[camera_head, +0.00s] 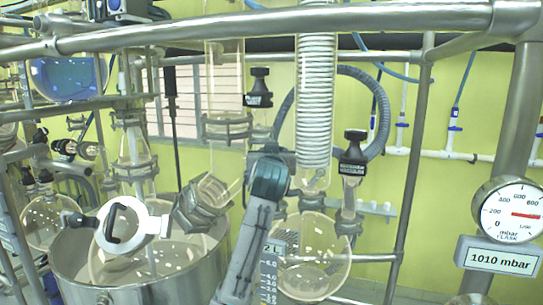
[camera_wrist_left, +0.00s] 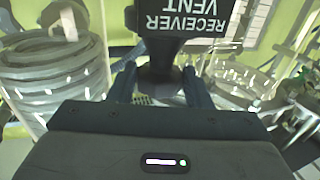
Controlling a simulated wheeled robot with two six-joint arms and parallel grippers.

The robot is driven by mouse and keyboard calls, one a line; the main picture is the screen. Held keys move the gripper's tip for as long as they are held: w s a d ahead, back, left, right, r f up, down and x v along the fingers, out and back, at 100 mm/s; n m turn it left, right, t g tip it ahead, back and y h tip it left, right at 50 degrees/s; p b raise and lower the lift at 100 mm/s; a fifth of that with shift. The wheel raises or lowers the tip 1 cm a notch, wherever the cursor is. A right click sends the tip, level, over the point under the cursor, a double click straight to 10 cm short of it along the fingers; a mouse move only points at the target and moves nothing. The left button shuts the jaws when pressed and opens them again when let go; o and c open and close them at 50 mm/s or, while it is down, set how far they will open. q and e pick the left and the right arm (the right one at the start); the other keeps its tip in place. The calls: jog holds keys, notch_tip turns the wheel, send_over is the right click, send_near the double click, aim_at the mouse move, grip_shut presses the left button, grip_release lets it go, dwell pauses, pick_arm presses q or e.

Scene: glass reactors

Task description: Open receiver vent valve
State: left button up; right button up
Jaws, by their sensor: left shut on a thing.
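The receiver vent valve shows in the left wrist view by its black tag (camera_wrist_left: 195,22), lettered "RECEIVER VENT" and upside down there. Its dark handle (camera_wrist_left: 158,78) sits between the fingers of my left gripper (camera_wrist_left: 160,88), which is shut on it. In the head view, an arm link of mine with a teal joint rises in front of the glassware. My left gripper's fingertips are not clearly visible there. Two black-topped valves with tags stand there, one left of the coil condenser (camera_head: 259,87) and one right of it (camera_head: 354,150). Their tags are too small to read.
A round glass flask (camera_head: 318,268) hangs below the coil condenser (camera_head: 315,100). A large metal pot (camera_head: 185,285) stands at lower left. Metal rails (camera_head: 270,27) cross the top. A gauge (camera_head: 510,210) sits at right above a "1010 mbar" display (camera_head: 499,260).

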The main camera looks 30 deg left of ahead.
pick_arm(q)
jog(key=shift+w+d+n+g+y, duration=0.1)
jog(key=shift+n+g+y, duration=0.55)
jog(key=shift+y, duration=0.25)
jog(key=shift+n+y, duration=0.25)
jog(key=shift+y, duration=0.05)
jog(key=o, duration=1)
